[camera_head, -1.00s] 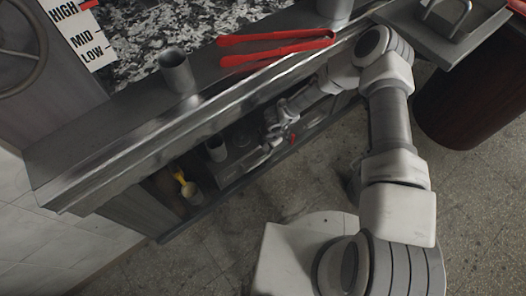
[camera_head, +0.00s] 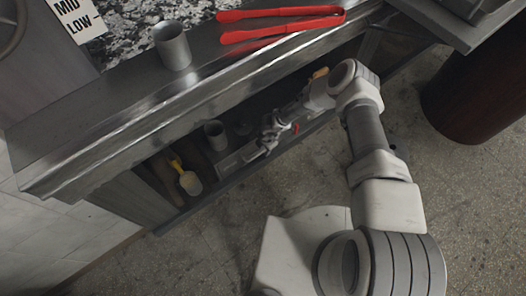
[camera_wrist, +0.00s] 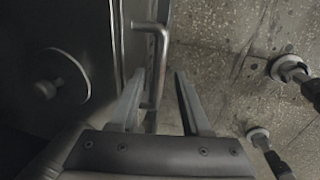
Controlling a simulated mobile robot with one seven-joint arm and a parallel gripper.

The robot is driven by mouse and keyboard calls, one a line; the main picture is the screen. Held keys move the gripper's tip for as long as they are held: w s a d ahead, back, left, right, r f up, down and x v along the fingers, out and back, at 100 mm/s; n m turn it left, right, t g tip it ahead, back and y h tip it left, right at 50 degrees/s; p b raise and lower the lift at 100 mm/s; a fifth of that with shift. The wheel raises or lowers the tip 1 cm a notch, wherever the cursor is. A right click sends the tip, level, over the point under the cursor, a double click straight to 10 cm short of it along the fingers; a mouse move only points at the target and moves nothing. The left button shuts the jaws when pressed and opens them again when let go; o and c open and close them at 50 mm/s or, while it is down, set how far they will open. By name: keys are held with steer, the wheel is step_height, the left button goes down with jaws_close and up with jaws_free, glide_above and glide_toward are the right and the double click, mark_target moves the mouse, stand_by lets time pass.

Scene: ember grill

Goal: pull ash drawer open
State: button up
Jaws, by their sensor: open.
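The handle (camera_wrist: 158,62) is a bent metal bar in the wrist view, standing out from the edge-on metal front of the ash drawer (camera_wrist: 138,45). My gripper (camera_wrist: 160,76) is open, with one finger on each side of the bar. I cannot tell whether either finger touches it. In the head view my gripper (camera_head: 267,137) reaches under the counter lip to the low grey drawer (camera_head: 235,160), which my arm partly hides. I cannot tell from the head view how far the drawer stands out.
Red tongs (camera_head: 282,28) and a metal cup (camera_head: 172,46) are on the counter (camera_head: 110,120) above. Another cup (camera_head: 215,134) and a yellow-handled tool (camera_head: 187,180) stand on the lower shelf. A dark red barrel (camera_head: 470,100) is at the right. The floor (camera_head: 240,215) in front is clear.

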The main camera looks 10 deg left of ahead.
steer(key=shift+w+a+f, duration=0.15)
steer(key=shift+a+f, duration=0.05)
steer(key=shift+f, duration=0.9)
jaws_close()
stand_by(0.7)
